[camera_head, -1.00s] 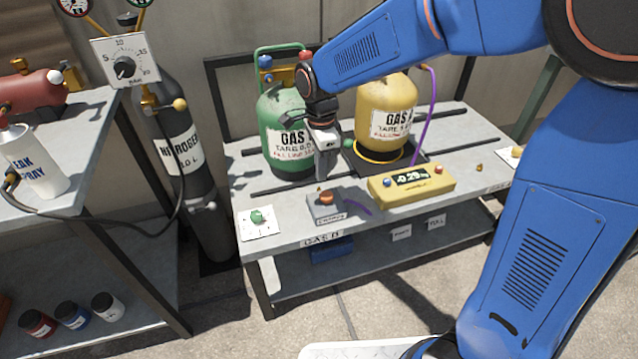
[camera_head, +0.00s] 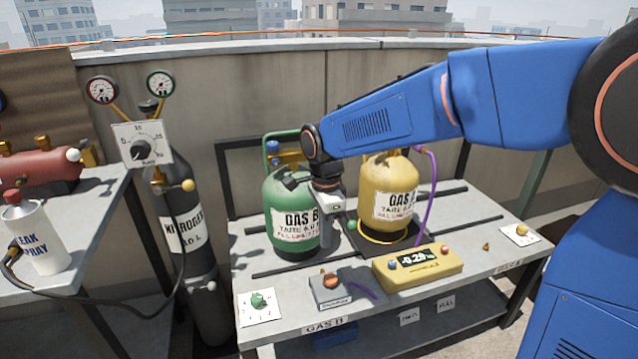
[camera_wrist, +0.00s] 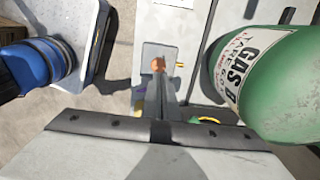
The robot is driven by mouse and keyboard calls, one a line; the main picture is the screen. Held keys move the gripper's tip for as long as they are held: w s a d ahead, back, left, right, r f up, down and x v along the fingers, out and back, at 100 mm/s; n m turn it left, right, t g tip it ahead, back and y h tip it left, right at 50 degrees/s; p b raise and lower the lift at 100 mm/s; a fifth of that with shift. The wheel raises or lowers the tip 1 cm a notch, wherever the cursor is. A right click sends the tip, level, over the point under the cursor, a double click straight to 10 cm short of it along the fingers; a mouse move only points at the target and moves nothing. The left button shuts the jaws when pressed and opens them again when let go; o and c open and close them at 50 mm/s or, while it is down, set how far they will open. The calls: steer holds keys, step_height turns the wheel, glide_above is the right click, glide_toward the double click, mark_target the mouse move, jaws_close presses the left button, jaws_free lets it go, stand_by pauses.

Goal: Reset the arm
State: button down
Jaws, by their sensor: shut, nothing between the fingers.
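My gripper (camera_head: 335,238) is shut and empty. It points down over the bench, between the green GAS B cylinder (camera_head: 291,213) and the yellow GAS A cylinder (camera_head: 388,190). My blue arm reaches in from the right. In the wrist view the closed fingers (camera_wrist: 160,98) point toward the small box with the orange knob (camera_wrist: 158,64). In the head view that box (camera_head: 330,291) sits lower than the fingertips, with a visible gap. The green cylinder (camera_wrist: 275,85) stands close on the right in the wrist view.
A yellow readout unit (camera_head: 418,266) and a card with a green knob (camera_head: 259,306) sit on the bench (camera_head: 300,272). A purple hose (camera_head: 433,190) runs by GAS A. A dark nitrogen cylinder (camera_head: 185,230) and a side table with a spray can (camera_head: 35,235) stand left.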

steer(key=s+d+r+n+t, duration=0.25)
steer(key=s+d+n, duration=0.25)
steer(key=s+d, duration=0.45)
steer(key=s+d+r+n+t, duration=0.1)
steer(key=s+d+r+n, duration=0.35)
steer(key=d, duration=0.75)
steer(key=s+d+f+n, duration=0.1)
steer(key=s+d+n, duration=0.1)
steer(key=s, duration=0.2)
steer(key=s+d+f+n+t, duration=0.1)
steer(key=s+d+f+n, duration=0.1)
steer(key=s, duration=0.3)
steer(key=shift+s+d+f+n, duration=0.2)
steer(key=shift+d+f+n, duration=0.05)
steer(key=shift+n, duration=0.4)
steer(key=c, duration=2.5)
jaws_free()
